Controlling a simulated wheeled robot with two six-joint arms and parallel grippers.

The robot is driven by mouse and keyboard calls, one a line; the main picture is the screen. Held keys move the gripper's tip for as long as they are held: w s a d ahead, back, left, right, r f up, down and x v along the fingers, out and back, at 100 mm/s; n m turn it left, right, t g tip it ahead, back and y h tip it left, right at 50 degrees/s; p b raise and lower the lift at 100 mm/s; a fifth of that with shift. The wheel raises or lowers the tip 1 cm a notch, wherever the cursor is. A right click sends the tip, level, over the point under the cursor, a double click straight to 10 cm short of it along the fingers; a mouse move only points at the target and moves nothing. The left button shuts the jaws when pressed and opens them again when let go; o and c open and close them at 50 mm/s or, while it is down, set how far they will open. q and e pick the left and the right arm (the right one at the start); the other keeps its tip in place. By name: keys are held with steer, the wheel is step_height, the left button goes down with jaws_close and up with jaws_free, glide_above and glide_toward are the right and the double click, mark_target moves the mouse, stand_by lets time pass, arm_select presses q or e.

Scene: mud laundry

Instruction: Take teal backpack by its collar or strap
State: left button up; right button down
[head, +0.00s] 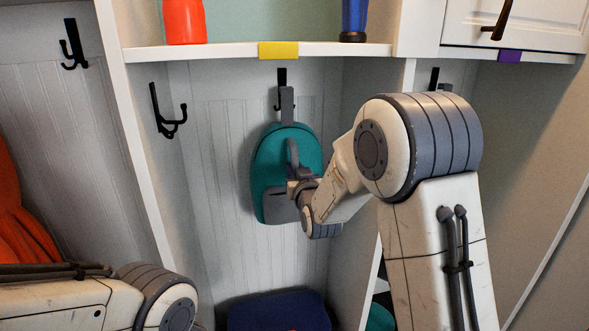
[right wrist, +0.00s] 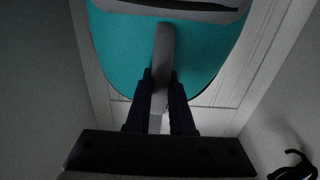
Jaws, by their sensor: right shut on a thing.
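The teal backpack (head: 265,165) hangs upright against the white panel wall, its grey top loop (head: 287,105) at a black hook (head: 282,75). My right gripper (head: 296,180) is in front of the backpack and partly hides its right side. In the right wrist view, the fingers of my right gripper (right wrist: 163,92) are shut on a grey strap (right wrist: 163,50) that runs between them, with the teal body (right wrist: 110,40) behind it. My left gripper is out of view; only part of my left arm shows at the lower left.
Side walls of the cubby (head: 125,150) stand left and right of the backpack. A shelf (head: 220,52) above holds an orange object (head: 184,22) and a blue bottle (head: 354,18). A dark blue item (head: 278,312) lies below. Another black hook (head: 168,112) sticks out at the left.

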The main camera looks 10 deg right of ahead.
mark_target(295, 159)
steer(key=shift+r, duration=0.2)
steer(key=shift+r+p, duration=0.75)
steer(key=shift+r, duration=0.6)
steer(key=shift+s, duration=0.15)
